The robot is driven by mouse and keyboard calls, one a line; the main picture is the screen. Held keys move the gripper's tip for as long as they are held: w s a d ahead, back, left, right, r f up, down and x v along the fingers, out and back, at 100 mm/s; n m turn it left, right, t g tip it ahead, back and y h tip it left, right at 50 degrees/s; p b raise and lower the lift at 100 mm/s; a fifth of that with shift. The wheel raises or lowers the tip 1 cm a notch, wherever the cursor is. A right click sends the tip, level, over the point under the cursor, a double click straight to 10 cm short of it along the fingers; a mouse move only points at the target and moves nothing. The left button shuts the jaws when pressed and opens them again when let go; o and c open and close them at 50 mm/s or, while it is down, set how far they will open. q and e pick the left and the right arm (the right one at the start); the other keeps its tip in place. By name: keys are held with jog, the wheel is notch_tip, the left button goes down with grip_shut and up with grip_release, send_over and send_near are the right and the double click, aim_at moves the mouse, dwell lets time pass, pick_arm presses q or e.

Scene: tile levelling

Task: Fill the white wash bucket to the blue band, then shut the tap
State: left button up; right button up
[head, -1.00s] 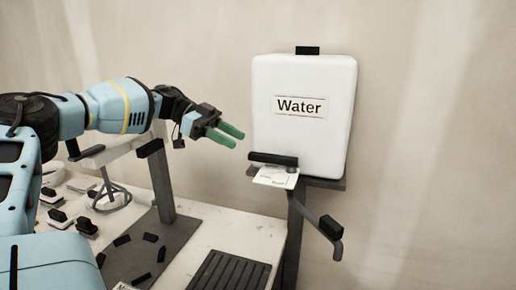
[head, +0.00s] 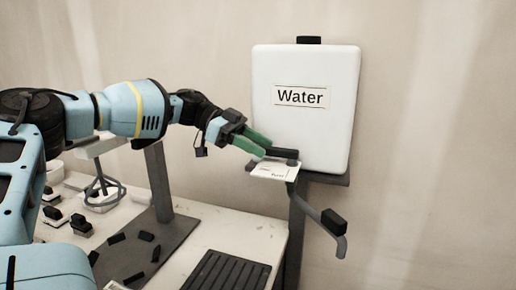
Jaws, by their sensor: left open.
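The white water tank (head: 305,135), labelled "Water", stands on a dark stand at the right. A black tap lever (head: 284,153) sits low on its front, above a small white label card (head: 273,170) with print too small to read. My left gripper (head: 264,149) has green fingers and is open. Its fingertips are at the left end of the lever; I cannot tell whether they touch it. The white wash bucket and its blue band are not in view. My right gripper is not in view.
A grey bent pipe with a black block (head: 333,222) hangs below the tank at the right. A black ribbed mat (head: 228,272) lies at the bench's front. Several black pieces and a stand with a dark post (head: 159,185) are at the left. The wall is bare.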

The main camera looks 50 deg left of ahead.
pick_arm(q)
jog(key=shift+r, duration=0.1)
jog(key=c, duration=0.7)
grip_shut()
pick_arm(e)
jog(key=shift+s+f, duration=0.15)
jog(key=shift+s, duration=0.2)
